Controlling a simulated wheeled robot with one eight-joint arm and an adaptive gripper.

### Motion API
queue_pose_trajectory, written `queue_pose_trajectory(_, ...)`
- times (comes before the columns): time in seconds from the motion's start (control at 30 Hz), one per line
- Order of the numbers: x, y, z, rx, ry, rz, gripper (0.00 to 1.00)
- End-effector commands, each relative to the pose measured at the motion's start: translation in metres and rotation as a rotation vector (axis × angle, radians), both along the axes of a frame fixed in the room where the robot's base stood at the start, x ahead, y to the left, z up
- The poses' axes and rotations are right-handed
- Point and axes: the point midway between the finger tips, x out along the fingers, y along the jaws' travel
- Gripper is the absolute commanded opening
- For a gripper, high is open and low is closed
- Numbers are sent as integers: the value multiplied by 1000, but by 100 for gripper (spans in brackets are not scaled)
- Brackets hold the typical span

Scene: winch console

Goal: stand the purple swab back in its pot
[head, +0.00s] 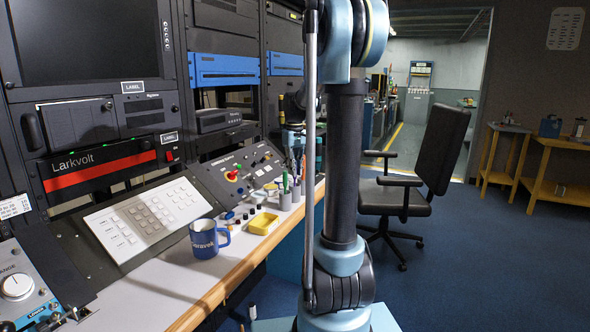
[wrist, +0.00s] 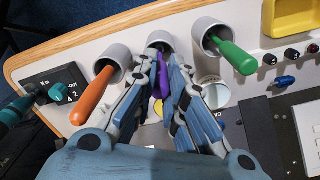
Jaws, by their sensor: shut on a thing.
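In the wrist view my gripper (wrist: 160,100) is shut on the purple swab (wrist: 161,74), which shows between the two fingers. The swab's far end is close to the mouth of the middle grey pot (wrist: 160,40). I cannot tell whether that end is inside the rim. The fingers hide part of the swab. An orange-handled tool (wrist: 93,97) stands tilted in the left pot (wrist: 115,54). A green-handled one (wrist: 235,57) stands tilted in the right pot (wrist: 209,28). In the head view my arm partly hides the pots, and my gripper cannot be made out.
A yellow tray (head: 263,223) and a blue mug (head: 207,238) stand on the white desk. A black switch box (wrist: 55,88) with a teal knob is left of the pots. Small knobs (wrist: 291,54) line the right. The wooden desk edge (wrist: 60,42) runs behind the pots.

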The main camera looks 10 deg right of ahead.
Motion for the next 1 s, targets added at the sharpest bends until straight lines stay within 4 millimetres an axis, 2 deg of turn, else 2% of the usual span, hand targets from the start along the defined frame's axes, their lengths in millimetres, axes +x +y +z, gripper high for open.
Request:
queue_pose_trajectory(0.87,0,0,-4,0,0,0,0)
queue_pose_trajectory(0.9,0,0,-4,0,0,0,16)
queue_pose_trajectory(1.0,0,0,-4,0,0,0,35)
